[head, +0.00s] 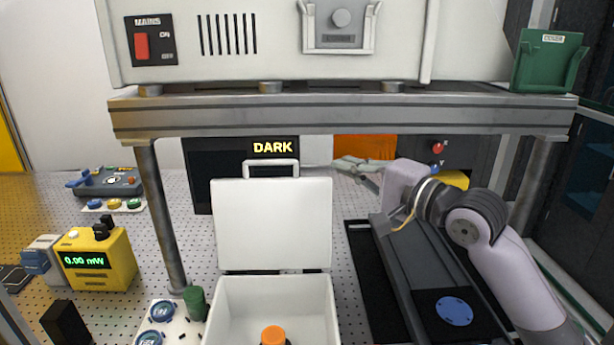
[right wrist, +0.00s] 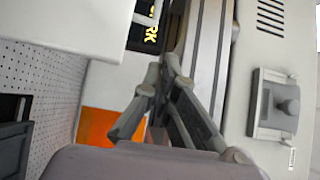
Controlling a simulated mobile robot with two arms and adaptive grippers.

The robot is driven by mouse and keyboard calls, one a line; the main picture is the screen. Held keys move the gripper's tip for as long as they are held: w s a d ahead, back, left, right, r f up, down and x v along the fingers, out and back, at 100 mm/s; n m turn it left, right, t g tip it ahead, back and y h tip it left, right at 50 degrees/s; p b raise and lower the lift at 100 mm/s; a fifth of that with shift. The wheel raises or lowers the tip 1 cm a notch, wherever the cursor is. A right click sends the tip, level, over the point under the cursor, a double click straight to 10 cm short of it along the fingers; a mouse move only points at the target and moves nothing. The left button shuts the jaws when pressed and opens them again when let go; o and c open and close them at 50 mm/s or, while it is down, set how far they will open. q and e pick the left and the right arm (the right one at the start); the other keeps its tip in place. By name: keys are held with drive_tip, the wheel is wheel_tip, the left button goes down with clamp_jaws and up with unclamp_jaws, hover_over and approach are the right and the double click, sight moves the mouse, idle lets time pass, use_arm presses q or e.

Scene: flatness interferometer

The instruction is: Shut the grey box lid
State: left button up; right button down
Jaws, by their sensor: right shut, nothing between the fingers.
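The pale grey box (head: 328,310) stands open at the bottom centre of the head view. Its lid (head: 273,222) stands upright at the box's back edge, with a handle (head: 271,164) on top. An orange-capped item (head: 273,336) sits inside. My right gripper (head: 338,164) is shut and empty, its fingers pointing left near the lid's top right corner. Whether it touches the lid cannot be told. In the right wrist view the shut fingers (right wrist: 165,68) show close to a pale panel (right wrist: 65,25), probably the lid. My left gripper is not in view.
A grey beam (head: 340,116) on posts crosses above the lid, carrying a large instrument. A dark rail (head: 410,262) lies right of the box under my right arm. A yellow meter (head: 98,262) and a white tray with blue-ringed parts (head: 165,320) stand left.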

drive_tip(key=x, duration=0.3)
drive_tip(key=f+p+x, duration=0.1)
drive_tip(key=x, duration=0.1)
drive_tip(key=f+p+x, duration=0.1)
drive_tip(key=x, duration=0.2)
drive_tip(key=shift+w+a, duration=0.2)
drive_tip(key=shift+a, duration=0.05)
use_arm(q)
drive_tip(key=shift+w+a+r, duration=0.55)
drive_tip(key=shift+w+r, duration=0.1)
use_arm(e)
drive_tip(key=shift+x, duration=0.85)
drive_tip(key=shift+f, duration=0.15)
